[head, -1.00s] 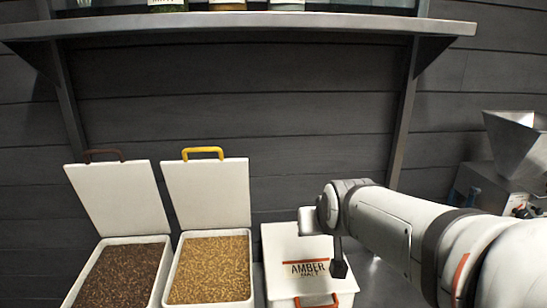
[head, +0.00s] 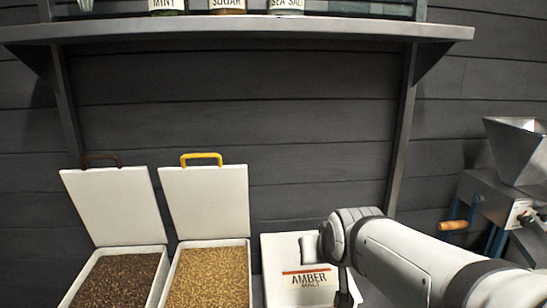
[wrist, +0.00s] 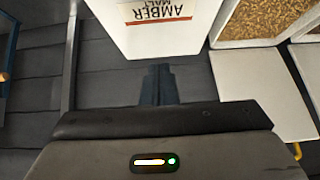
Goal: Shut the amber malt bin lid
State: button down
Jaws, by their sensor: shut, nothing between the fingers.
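The amber malt bin lid (head: 290,258) is a white panel lying flat on its bin, with an orange stripe and the "AMBER MALT" label on it. Its front edge and handle are out of the head view. In the wrist view the white lid (wrist: 140,38) shows upside down at the top. My gripper (wrist: 159,72) is shut and empty, its dark fingers pointing toward the lid's near edge in that view. In the head view my arm covers the lid's right side; whether the fingers touch it I cannot tell.
Two open bins stand to the left, one of dark malt (head: 118,280) and one of golden malt (head: 210,275), their lids upright. A shelf (head: 240,28) with jars is above. A mill with a metal hopper (head: 518,150) stands at right.

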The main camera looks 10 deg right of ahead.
notch_tip(320, 180, up, 7)
jog(key=p, duration=0.4)
jog(key=shift+f, duration=0.2)
